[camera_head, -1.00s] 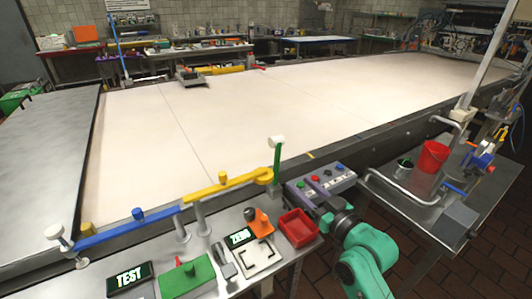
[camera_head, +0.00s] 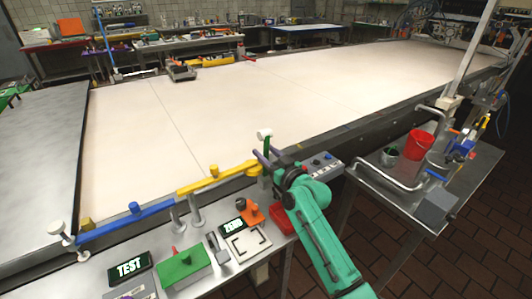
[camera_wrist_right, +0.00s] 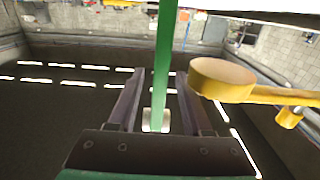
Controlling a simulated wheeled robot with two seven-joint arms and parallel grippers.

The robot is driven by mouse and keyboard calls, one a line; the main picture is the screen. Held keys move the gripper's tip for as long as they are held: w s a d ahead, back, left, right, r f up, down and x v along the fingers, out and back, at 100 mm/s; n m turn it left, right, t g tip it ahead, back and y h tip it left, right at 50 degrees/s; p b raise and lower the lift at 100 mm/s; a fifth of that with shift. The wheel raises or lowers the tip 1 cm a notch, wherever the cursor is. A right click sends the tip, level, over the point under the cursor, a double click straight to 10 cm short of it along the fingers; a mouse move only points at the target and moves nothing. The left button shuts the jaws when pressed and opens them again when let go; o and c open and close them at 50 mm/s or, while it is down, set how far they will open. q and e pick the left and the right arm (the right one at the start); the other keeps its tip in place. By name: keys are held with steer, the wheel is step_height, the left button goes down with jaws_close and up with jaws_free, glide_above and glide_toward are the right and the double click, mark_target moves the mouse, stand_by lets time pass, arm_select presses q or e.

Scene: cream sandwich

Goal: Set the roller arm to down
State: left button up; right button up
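The roller arm is a green bar (camera_head: 267,147) with a white roller (camera_head: 264,133) on its top end. It stands upright at the near edge of the cream-coloured belt, by the right end of the yellow bar. My right gripper (camera_head: 267,158) has reached it from the right. In the right wrist view the gripper (camera_wrist_right: 155,88) is open, and the green bar (camera_wrist_right: 163,60) runs between its two fingers. The white roller (camera_wrist_right: 154,121) shows low between the fingers. I cannot tell whether a finger touches the bar. My left gripper is not in view.
The yellow bar (camera_head: 220,179) and blue bar (camera_head: 125,219) line the belt's (camera_head: 230,110) near edge. The yellow bar's round end (camera_wrist_right: 222,78) is close beside the right finger. A button box (camera_head: 322,165) and red tray (camera_head: 281,220) lie close to my right arm.

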jaws_close()
steer(key=shift+f, duration=0.1)
stand_by(1.2)
